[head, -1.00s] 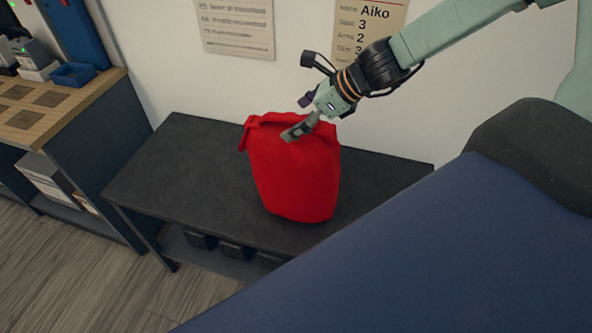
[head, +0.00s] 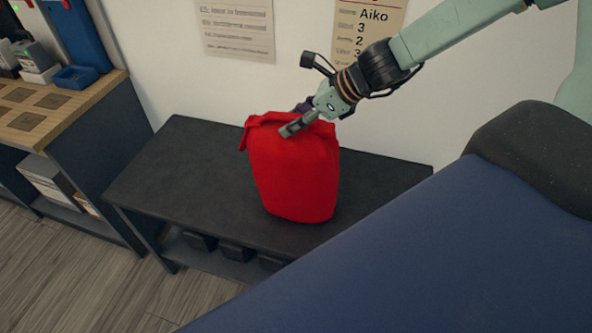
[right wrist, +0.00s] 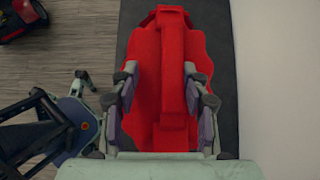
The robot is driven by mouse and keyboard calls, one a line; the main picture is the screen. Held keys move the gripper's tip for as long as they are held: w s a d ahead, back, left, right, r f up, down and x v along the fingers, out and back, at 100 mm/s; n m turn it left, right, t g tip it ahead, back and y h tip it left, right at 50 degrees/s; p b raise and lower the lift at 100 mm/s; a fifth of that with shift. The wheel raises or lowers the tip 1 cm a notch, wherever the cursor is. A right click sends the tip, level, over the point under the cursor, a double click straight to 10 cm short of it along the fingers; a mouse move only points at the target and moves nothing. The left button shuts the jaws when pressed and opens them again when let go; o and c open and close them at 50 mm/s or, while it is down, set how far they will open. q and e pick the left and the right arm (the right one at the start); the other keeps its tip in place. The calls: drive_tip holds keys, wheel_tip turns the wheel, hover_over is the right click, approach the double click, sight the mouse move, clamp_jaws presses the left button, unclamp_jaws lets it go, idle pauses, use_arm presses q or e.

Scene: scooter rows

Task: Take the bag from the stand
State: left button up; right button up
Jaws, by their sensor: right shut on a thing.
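The red bag (head: 292,178) stands upright on the dark stand (head: 175,165), a low bench against the wall. My right gripper (head: 297,126) is at the top of the bag and is shut on its folded upper edge. In the right wrist view the two fingers (right wrist: 164,95) lie on either side of the raised red strip along the top of the bag (right wrist: 172,60). The bag's underside rests on the stand as far as I can see.
A wooden-topped counter (head: 50,112) with a blue tray (head: 75,77) stands at the left. Several dark boxes (head: 237,250) sit under the stand. Two posters hang on the wall (head: 300,60) behind. The stand's top is clear around the bag.

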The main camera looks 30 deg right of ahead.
drive_tip(key=shift+d+f, duration=0.3)
drive_tip(key=shift+f, duration=0.05)
clamp_jaws()
drive_tip(key=shift+s+a, duration=0.1)
drive_tip(key=shift+a, duration=0.05)
